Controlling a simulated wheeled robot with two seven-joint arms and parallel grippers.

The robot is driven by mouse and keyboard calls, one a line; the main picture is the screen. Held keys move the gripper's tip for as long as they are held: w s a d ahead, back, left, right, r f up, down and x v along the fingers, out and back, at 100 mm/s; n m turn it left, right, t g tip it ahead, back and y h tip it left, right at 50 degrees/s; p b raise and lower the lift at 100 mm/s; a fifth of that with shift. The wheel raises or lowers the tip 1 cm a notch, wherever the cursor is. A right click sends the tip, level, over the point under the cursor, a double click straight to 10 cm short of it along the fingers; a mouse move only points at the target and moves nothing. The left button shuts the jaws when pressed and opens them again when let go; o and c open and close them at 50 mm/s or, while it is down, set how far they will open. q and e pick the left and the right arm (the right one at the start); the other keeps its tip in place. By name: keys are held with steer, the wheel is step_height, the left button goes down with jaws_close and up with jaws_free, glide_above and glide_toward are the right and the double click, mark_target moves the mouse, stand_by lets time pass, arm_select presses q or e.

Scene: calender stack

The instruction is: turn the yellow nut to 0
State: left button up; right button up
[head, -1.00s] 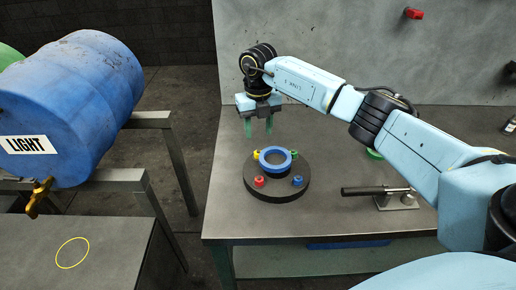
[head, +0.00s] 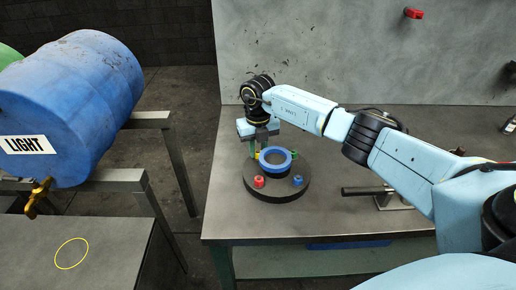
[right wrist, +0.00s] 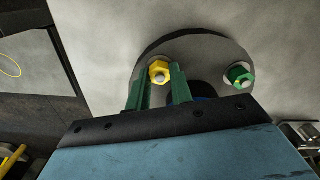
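The yellow nut (right wrist: 159,72) sits on a dark round plate (head: 262,196), on its far left side in the head view. My right gripper (right wrist: 161,76) points down at it, with one green finger on each side of the nut in the right wrist view. The fingers stand apart. I cannot tell whether they touch the nut. In the head view my right gripper (head: 259,149) partly hides the nut. No "0" mark is readable. My left gripper is not in view.
The plate also carries a blue ring (head: 264,167), a red nut (head: 258,181), a blue nut (head: 297,180) and a green nut (right wrist: 239,75). A lever clamp (head: 368,191) stands to the right on the workbench (head: 330,222). A blue barrel (head: 75,95) lies at left.

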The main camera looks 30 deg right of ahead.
mark_target(258, 152)
jaws_close()
steer(key=shift+r+m+p, duration=0.15)
steer(key=shift+m+p, duration=0.5)
steer(key=shift+m, duration=0.05)
steer(key=shift+m+p, duration=0.5)
steer(key=shift+m, duration=0.6)
steer(key=o, duration=0.5)
jaws_free()
steer(key=shift+o, duration=0.2)
step_height(258, 152, up, 13)
